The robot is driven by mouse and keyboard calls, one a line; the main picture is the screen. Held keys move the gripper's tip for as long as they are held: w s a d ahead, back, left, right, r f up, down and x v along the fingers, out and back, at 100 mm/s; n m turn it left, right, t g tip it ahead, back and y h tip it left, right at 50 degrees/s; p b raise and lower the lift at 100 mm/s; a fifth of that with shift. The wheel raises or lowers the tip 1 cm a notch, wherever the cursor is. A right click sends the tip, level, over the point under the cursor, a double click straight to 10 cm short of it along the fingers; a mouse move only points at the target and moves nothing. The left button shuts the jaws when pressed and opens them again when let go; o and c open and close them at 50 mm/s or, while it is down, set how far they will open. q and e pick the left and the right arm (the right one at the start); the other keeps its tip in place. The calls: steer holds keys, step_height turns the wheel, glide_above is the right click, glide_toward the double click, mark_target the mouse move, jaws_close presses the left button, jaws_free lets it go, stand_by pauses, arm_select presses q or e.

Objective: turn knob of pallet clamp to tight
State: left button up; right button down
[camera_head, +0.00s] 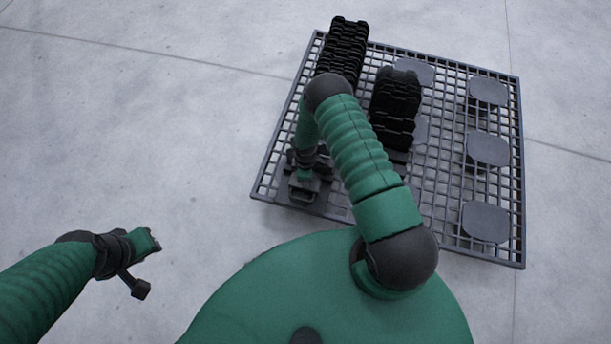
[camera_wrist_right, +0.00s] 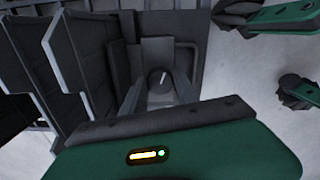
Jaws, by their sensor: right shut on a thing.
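The pallet clamp (camera_head: 303,188) sits at the near left corner of the dark mesh pallet (camera_head: 268,176), partly hidden by my right arm. In the right wrist view, its round dark knob (camera_wrist_right: 160,81) carries a short white line, close to upright in the picture with a slight tilt. My right gripper (camera_wrist_right: 158,92) has a finger on each side of the knob and is shut on it. In the head view the knob is hidden. My left gripper (camera_head: 146,262) is out over the floor at the left, away from the pallet; its jaw opening is unclear.
Two stacks of black ribbed parts (camera_head: 396,104) stand on the pallet, one at the back left and one near the middle. Several grey flat pads (camera_head: 486,222) sit at the right and back. Bare concrete floor (camera_head: 130,130) surrounds the pallet.

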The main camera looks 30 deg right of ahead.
steer(key=m, duration=0.3)
steer(key=shift+a+m, duration=0.1)
steer(key=shift+m, duration=0.3)
steer(key=m, duration=0.3)
steer(key=shift+w+m+p, duration=0.1)
steer(key=shift+m+p, duration=0.2)
steer(key=m, duration=0.5)
steer(key=shift+m, duration=0.4)
steer(key=shift+w+m, duration=0.1)
steer(key=shift+m, duration=0.2)
steer(key=c, duration=0.9)
jaws_free()
steer(key=shift+c, duration=0.2)
step_height(320, 180, up, 17)
steer(key=p, duration=0.6)
steer(key=shift+p, duration=0.35)
